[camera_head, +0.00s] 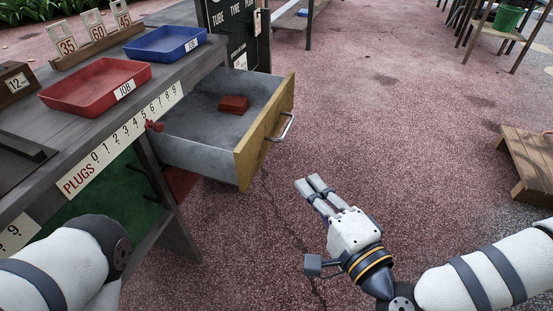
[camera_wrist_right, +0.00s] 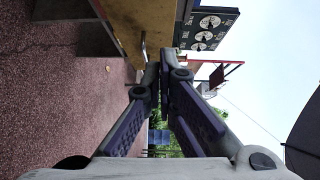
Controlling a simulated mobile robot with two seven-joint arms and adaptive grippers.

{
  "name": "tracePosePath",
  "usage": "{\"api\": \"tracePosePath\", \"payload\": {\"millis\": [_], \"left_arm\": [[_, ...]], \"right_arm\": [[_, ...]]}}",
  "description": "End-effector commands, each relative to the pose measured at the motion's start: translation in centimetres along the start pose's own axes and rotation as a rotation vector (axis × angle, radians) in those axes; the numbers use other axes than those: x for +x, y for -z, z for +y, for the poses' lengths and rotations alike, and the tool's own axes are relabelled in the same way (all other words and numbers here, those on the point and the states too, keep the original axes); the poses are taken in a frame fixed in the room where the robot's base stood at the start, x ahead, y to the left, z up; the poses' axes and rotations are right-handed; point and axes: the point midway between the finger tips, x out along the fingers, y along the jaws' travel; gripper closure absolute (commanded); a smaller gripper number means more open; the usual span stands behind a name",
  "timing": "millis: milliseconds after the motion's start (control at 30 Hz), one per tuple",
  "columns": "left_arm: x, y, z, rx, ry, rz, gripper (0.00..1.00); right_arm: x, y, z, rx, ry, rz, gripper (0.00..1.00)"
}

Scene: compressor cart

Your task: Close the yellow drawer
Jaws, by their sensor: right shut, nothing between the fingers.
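The yellow drawer (camera_head: 264,132) stands pulled out from the cart in the head view. It has a yellow front, grey sides and a metal bar handle (camera_head: 281,128). A small red block (camera_head: 234,104) lies inside it. My right gripper (camera_head: 314,184) is shut and empty, in front of the drawer and to the right of its front, apart from the handle. In the right wrist view the yellow front (camera_wrist_right: 128,20) and handle (camera_wrist_right: 143,46) show beyond the fingertips (camera_wrist_right: 162,62). Only part of my left arm shows at the lower left; its gripper is out of view.
The cart top (camera_head: 75,122) carries a red tray (camera_head: 95,87), a blue tray (camera_head: 165,43) and number cards. A dark board (camera_head: 237,30) stands behind the drawer. A wooden platform (camera_head: 528,160) is at the right. The paved floor between is clear.

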Motion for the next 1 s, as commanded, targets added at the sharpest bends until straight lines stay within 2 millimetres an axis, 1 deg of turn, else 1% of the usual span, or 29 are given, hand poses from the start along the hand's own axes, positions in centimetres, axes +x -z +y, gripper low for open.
{"api": "tracePosePath", "payload": {"millis": [33, 67, 167, 567, 600, 700, 800, 1000], "left_arm": [[0.3, 0.1, 0.0, 0.000, 0.001, -0.006, 0.57], [0.3, 0.1, 0.0, 0.000, 0.001, -0.006, 0.57], [0.3, 0.1, 0.0, 0.000, 0.001, -0.006, 0.57], [1.6, 0.5, 0.1, 0.003, 0.000, -0.025, 0.57], [1.7, 0.5, 0.1, 0.003, 0.000, -0.026, 0.57], [1.8, 0.5, 0.1, 0.003, 0.000, -0.028, 0.57], [2.0, 0.6, 0.1, 0.004, 0.000, -0.030, 0.57], [2.0, 0.6, 0.2, 0.004, 0.000, -0.031, 0.57]], "right_arm": [[0.5, 0.6, -0.4, 0.006, 0.028, 0.016, 1.00], [0.7, 0.8, -0.7, 0.007, 0.038, 0.020, 1.00], [1.9, 0.8, -1.2, 0.006, 0.043, 0.020, 1.00], [10.4, 0.8, -1.2, 0.005, 0.038, 0.018, 1.00], [11.0, 0.3, -1.2, 0.007, 0.035, 0.014, 1.00], [12.1, -0.9, -1.4, 0.007, 0.035, 0.014, 1.00], [12.8, -1.6, -1.4, 0.006, 0.035, 0.014, 1.00], [13.3, -2.0, -1.5, 0.006, 0.034, 0.016, 1.00]]}}
